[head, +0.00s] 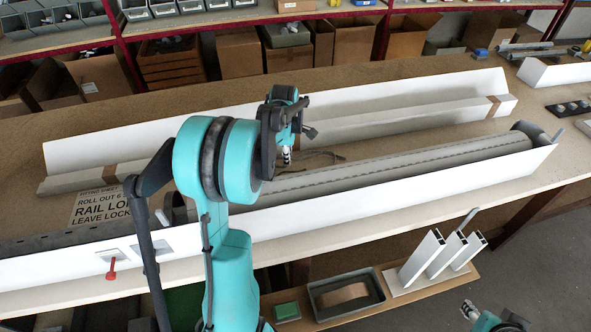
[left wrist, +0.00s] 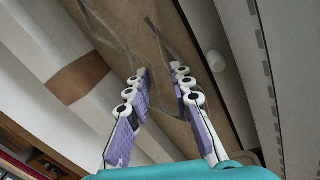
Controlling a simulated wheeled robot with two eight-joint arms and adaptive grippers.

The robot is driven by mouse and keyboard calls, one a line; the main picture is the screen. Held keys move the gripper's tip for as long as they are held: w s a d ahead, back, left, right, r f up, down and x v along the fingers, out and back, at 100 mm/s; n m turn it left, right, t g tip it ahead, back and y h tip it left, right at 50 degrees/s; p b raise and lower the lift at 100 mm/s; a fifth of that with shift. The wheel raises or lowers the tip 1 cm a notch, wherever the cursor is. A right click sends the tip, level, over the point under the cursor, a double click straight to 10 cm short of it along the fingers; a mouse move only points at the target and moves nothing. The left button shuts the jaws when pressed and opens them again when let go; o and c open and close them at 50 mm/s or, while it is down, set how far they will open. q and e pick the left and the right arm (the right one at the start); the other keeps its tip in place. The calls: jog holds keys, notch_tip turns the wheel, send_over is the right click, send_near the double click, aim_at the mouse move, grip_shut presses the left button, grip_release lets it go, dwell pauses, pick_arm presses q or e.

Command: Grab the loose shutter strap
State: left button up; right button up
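The loose shutter strap (head: 322,156) is a thin dark grey band lying in loops on the brown bench, between the white profiles and the long grey roller tube. In the left wrist view the strap (left wrist: 110,33) curves across the bench beyond and around my fingertips. My left gripper (head: 287,156) points down over the bench, just left of the strap in the head view. In the wrist view its purple-padded fingers (left wrist: 160,72) stand apart with a narrow gap. My right gripper (head: 470,310) shows only partly at the bottom right.
A slotted roller tube (head: 400,162) lies in a long white housing (head: 400,192) along the bench front. White profiles (head: 420,88) with brown bands lie behind. A printed sheet (head: 98,206) lies left. A lower shelf holds a grey tray (head: 325,306) and upright white profile pieces (head: 422,258).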

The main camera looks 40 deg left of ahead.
pick_arm(q)
notch_tip(320, 180, down, 3)
jog(key=shift+a+r+b, duration=0.1)
jog(key=shift+r+b, duration=0.05)
jog(key=shift+b, duration=0.25)
jog(key=f, duration=0.1)
jog(key=f+b, duration=0.1)
jog(key=f, duration=0.1)
jog(key=f+b, duration=0.1)
jog(key=f, duration=0.1)
jog(key=shift+w, duration=0.3)
jog(key=shift+r, duration=0.15)
grip_shut()
